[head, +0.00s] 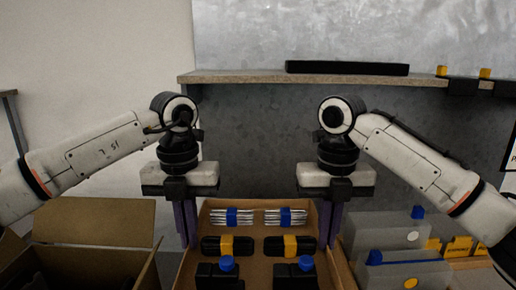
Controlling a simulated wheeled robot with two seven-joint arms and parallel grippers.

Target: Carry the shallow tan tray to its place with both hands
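The shallow tan tray (255,203) is at the bottom centre of the head view, its near end cut off by the frame. It holds two silvery bundles with blue bands, two black items with yellow bands, and two black items with blue knobs. My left gripper (187,246) points down at the tray's left wall, its purple fingers close together with the wall between them. My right gripper (331,246) is placed the same way on the right wall. The fingertips are partly hidden.
An open cardboard box (95,221) stands at left. Grey bins (392,232) with blue and yellow parts stand at right, close to the tray. Behind is a shelf (240,77) with a long black bar (346,68) and black-and-yellow clamps (462,85).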

